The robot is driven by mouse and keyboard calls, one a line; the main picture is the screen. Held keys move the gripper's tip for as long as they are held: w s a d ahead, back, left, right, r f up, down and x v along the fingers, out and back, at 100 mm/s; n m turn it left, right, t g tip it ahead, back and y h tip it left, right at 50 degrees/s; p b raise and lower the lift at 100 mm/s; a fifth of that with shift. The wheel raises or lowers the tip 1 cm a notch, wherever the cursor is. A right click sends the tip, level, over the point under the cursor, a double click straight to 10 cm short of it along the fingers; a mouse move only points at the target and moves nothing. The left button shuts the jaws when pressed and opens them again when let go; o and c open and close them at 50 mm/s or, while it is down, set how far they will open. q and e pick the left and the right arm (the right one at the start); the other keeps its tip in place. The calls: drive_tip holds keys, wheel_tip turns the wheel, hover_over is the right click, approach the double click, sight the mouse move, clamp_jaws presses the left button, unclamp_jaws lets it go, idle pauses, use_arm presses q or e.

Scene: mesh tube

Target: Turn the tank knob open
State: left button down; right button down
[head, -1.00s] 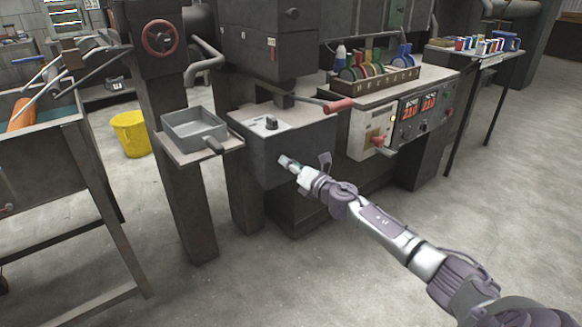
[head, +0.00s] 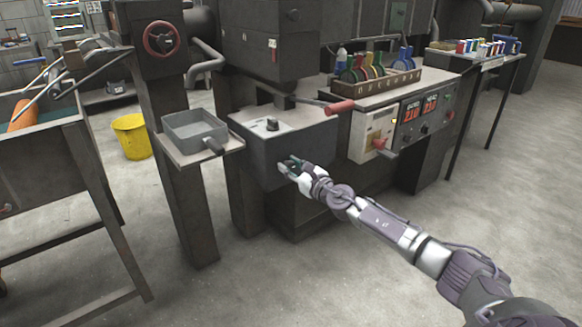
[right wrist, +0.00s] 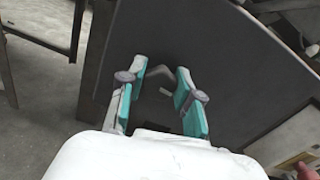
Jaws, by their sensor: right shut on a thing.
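My right gripper (head: 289,167) is at the front face of the dark grey box (head: 310,148). In the right wrist view its two teal-padded fingers (right wrist: 158,86) stand on either side of a small grey bent handle (right wrist: 157,76) in front of the dark panel. The fingers are shut on this handle, partly hidden in the head view. I cannot tell for sure that it is the tank knob. A separate black knob (head: 272,124) sits on a white plate on top of the box. My left gripper is not in view.
A red-ended lever (head: 338,107) sticks out above the box. A grey tray (head: 196,130) stands to its left, and a yellow bucket (head: 131,138) behind. A control panel with red displays (head: 425,112) is to the right. The floor in front is clear.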

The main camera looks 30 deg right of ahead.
drive_tip(key=shift+n, duration=0.6)
drive_tip(key=c, duration=0.8)
unclamp_jaws()
drive_tip(key=shift+s+d, duration=0.15)
drive_tip(key=shift+s, duration=1.85)
drive_tip(key=shift+s+d, duration=0.15)
drive_tip(key=shift+s, duration=1.85)
drive_tip(key=shift+s+d, duration=0.15)
drive_tip(key=shift+s, duration=1.85)
